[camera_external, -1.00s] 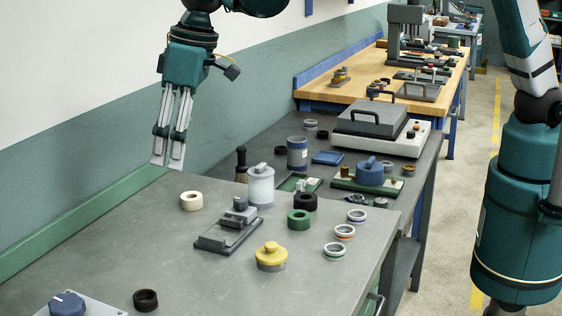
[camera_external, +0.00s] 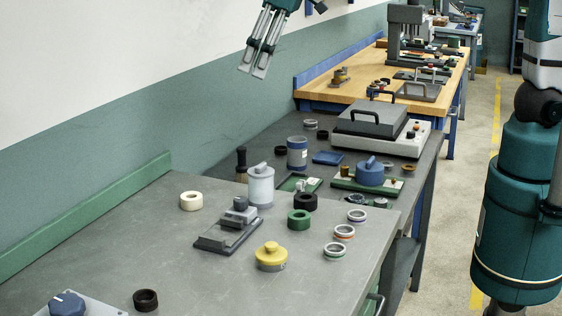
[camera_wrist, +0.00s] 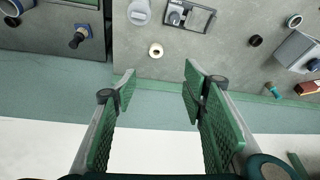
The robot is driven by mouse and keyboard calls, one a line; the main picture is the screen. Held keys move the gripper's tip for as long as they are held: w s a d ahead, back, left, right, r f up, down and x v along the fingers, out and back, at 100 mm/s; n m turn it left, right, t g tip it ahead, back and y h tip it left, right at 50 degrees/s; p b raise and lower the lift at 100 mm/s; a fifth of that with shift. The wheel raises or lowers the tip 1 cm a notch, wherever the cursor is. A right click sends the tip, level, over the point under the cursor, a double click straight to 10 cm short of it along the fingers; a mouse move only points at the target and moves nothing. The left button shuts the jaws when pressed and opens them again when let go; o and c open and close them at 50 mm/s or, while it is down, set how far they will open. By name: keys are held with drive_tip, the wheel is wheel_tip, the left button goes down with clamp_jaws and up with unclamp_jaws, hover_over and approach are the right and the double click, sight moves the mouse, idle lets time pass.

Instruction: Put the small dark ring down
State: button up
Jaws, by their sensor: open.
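My gripper (camera_external: 252,73) is raised high near the wall, above and beyond the grey bench, with nothing between its fingers. In the wrist view its two green pads (camera_wrist: 160,82) stand wide apart and empty. A small dark brown ring (camera_external: 146,300) lies flat on the bench at the front left, far from my gripper. A dark ring also lies on the bench in the wrist view (camera_wrist: 255,40). Which ring the task means I cannot tell for sure.
Several pale rings lie at right. A blue-knobbed box (camera_external: 68,304) is front left. The bench's left-middle is clear.

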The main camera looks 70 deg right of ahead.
drive_tip(key=s+d+r+m+t, duration=0.1)
drive_tip(key=s+d, duration=0.4)
drive_tip(key=d, duration=0.4)
drive_tip(key=s+d+r, duration=0.1)
drive_tip(key=s+d, duration=0.5)
drive_tip(key=d, duration=0.2)
drive_tip(key=s+d+f+t, duration=0.1)
drive_tip(key=s+d+f, duration=0.1)
drive_tip(key=s+d, duration=0.4)
drive_tip(key=s+d+f+m+t+h, duration=0.1)
drive_tip(key=s+d+f, duration=0.2)
drive_tip(key=s+d, duration=0.2)
drive_tip(key=shift+s+d+f, duration=0.35)
drive_tip(key=shift+s+d, duration=0.05)
drive_tip(key=shift+s, duration=0.4)
